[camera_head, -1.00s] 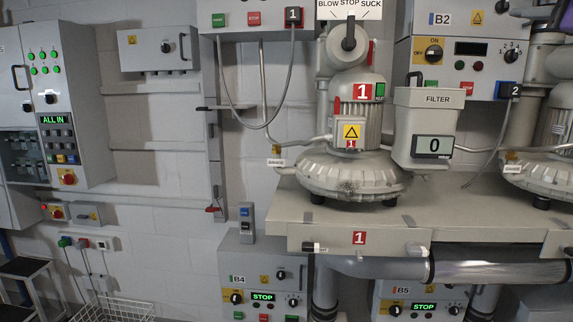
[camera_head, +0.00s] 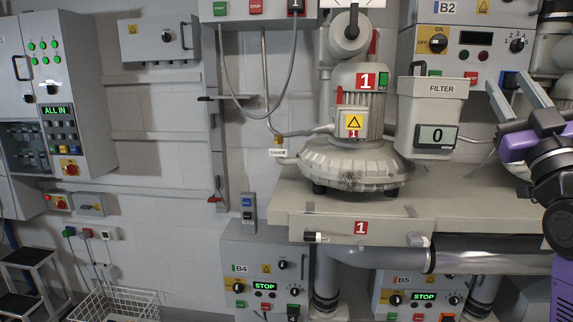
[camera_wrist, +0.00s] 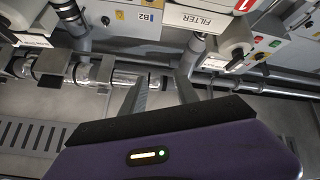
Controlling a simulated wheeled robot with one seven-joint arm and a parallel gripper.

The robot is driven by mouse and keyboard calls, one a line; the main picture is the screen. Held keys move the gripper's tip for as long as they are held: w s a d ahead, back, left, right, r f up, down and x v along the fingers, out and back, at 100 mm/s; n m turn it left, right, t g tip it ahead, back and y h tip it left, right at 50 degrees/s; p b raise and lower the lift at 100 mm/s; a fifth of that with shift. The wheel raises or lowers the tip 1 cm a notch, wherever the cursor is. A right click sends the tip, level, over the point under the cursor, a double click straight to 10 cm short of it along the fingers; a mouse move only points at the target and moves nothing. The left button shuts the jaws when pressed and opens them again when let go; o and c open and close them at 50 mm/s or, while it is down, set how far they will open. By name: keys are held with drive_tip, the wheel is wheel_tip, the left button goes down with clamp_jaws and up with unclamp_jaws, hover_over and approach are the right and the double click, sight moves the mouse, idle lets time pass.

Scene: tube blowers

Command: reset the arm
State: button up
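My gripper (camera_head: 506,77) shows at the right edge of the head view, with a purple body, a dark wrist and two grey fingers. The fingers point up and to the left, with a gap between them and nothing held. In the wrist view my gripper (camera_wrist: 163,76) also shows two separate fingers beyond the purple housing. In the head view it overlaps the area right of the filter box (camera_head: 418,112) and below the B2 panel (camera_head: 463,62). Contact with anything behind it cannot be told.
Blower 1 (camera_head: 352,163) stands on a beige shelf (camera_head: 300,228) with a grey pipe (camera_head: 470,262) under it. Panels B4 (camera_head: 262,257) and B5 (camera_head: 410,280) are below. A wire basket (camera_head: 118,305) and step stool (camera_head: 28,258) stand at lower left.

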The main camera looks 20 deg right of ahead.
drive_tip(key=s+a+f+m+g+y, duration=0.1)
drive_tip(key=s+a+f+m, duration=0.1)
drive_tip(key=a+f, duration=0.6)
drive_tip(key=s+a+f+m+g, duration=0.15)
drive_tip(key=a+f, duration=0.25)
drive_tip(key=f, duration=0.9)
drive_tip(key=s+a+f+m+y, duration=0.1)
drive_tip(key=a+f+m, duration=0.1)
drive_tip(key=a+f, duration=0.65)
drive_tip(key=s+a+f+n+g+y, duration=0.2)
drive_tip(key=s+a+f+y, duration=0.3)
drive_tip(key=s+a+f, duration=0.3)
drive_tip(key=s+a+f+n+g+y, duration=0.3)
drive_tip(key=s+a+f, duration=0.5)
drive_tip(key=s+f, duration=0.4)
drive_tip(key=s+n+y, duration=0.1)
drive_tip(key=s+y, duration=0.1)
drive_tip(key=shift+s+f, duration=0.25)
drive_tip(key=shift+s, duration=0.05)
